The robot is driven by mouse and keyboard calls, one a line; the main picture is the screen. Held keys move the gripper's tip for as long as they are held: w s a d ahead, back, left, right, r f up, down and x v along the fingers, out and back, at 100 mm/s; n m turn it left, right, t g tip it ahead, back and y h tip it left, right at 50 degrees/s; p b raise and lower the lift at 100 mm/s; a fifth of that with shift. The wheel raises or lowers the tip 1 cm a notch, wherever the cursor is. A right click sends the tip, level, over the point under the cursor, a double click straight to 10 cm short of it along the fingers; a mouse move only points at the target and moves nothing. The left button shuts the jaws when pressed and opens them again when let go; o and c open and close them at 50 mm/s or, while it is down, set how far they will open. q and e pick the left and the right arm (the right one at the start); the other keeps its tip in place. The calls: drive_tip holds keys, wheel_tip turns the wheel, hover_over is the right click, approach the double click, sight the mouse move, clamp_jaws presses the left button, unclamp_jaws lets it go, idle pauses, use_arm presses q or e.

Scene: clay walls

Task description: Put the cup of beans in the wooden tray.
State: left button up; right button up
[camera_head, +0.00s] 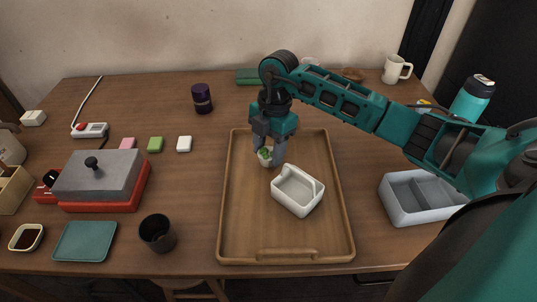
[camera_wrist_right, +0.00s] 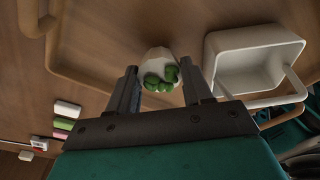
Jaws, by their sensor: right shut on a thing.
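The cup of beans (camera_head: 265,160) is small and white with green beans in it, upright over the back part of the wooden tray (camera_head: 229,205). My right gripper (camera_head: 269,153) points down and is shut on the cup, one finger on each side. In the right wrist view the cup (camera_wrist_right: 158,56) shows between the fingertips, with the green beans at its top. It is at or just above the tray floor; I cannot tell whether it touches. My left gripper is not in view.
A white handled container (camera_head: 297,190) stands in the tray, right of the cup. A grey divided bin (camera_head: 398,207) is right of the tray. A black cup (camera_head: 157,233) and a red-and-grey press (camera_head: 100,180) are to the left. The tray's front left is clear.

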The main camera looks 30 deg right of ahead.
drive_tip(key=shift+f, duration=0.8)
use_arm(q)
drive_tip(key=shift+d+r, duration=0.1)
use_arm(e)
drive_tip(key=shift+f, duration=0.1)
drive_tip(key=o, duration=1)
drive_tip(key=shift+f, duration=0.15)
use_arm(q)
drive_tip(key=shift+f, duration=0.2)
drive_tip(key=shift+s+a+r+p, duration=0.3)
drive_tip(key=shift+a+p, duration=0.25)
drive_tip(key=shift+p, duration=0.4)
use_arm(e)
wheel_tip(320, 180, up, 12)
drive_tip(key=d, duration=0.1)
drive_tip(key=shift+w+d, duration=0.25)
drive_tip(key=shift+d, duration=0.1)
